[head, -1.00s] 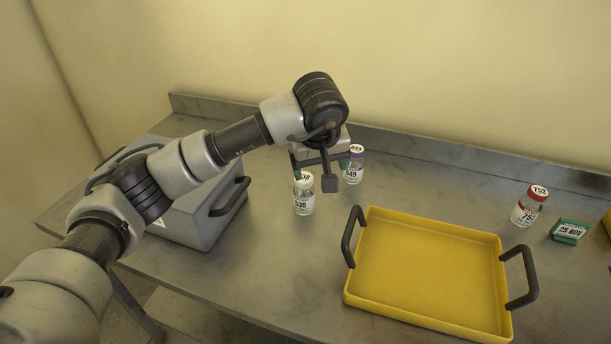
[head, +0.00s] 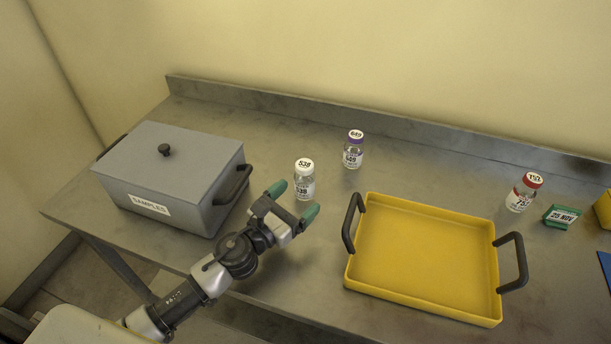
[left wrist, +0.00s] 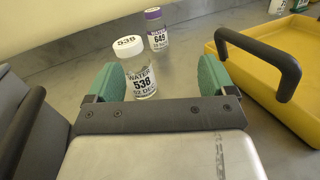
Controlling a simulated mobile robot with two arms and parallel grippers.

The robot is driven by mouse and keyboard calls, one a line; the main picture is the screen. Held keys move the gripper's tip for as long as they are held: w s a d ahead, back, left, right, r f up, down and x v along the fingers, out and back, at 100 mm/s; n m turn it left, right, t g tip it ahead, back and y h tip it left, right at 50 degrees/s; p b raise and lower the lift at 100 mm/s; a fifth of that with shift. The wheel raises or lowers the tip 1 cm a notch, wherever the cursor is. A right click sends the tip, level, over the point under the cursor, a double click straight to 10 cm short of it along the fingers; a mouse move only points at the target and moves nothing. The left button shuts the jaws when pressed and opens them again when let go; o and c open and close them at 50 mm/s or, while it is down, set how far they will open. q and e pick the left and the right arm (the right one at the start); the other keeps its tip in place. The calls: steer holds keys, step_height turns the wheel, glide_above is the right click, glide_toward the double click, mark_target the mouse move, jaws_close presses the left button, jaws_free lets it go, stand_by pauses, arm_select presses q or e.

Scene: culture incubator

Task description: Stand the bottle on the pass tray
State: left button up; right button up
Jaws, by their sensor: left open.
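A clear bottle labelled 538 with a white cap (head: 304,182) stands upright on the steel bench; it also shows in the left wrist view (left wrist: 139,72). My left gripper (head: 294,202) is open, its green fingertips pointing at this bottle from the near side. In the left wrist view the bottle shows between and beyond the fingers (left wrist: 160,82); I cannot tell whether it is inside the jaws. A yellow tray with dark handles (head: 425,255), seemingly the pass tray, lies empty to the right. My right gripper is not in view.
A bottle labelled 649 with a purple cap (head: 353,150) stands behind bottle 538. A red-capped bottle (head: 524,193) and a green "25 NOV" block (head: 562,216) are at the right. A grey lidded SAMPLES box (head: 172,180) stands left. A low ledge (head: 400,131) runs along the back.

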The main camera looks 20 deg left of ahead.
mark_target(299, 182)
arm_select(q)
steer(key=a+f+n+y, duration=0.1)
steer(key=a+n+y, duration=0.1)
steer(key=a+f+y, duration=0.1)
steer(key=shift+s+a+f+n, duration=0.3)
steer(key=shift+f+n, duration=0.05)
steer(key=shift+n, duration=0.05)
steer(key=shift+w+a+f+y, duration=0.1)
steer(key=shift+w+a+y, duration=0.05)
steer(key=shift+w+y, duration=0.25)
steer(key=p+x, duration=0.1)
steer(key=x, duration=0.2)
steer(key=shift+w+d, duration=0.2)
steer(key=shift+w, duration=0.15)
steer(key=x, duration=0.5)
steer(key=shift+w+d+r+p, duration=0.2)
steer(key=shift+w+d+p, duration=0.05)
steer(key=shift+p, duration=0.1)
steer(key=shift+w+d+f, duration=0.1)
steer(key=shift+w, duration=0.2)
steer(key=shift+s, duration=0.1)
steer(key=c, duration=1.1)
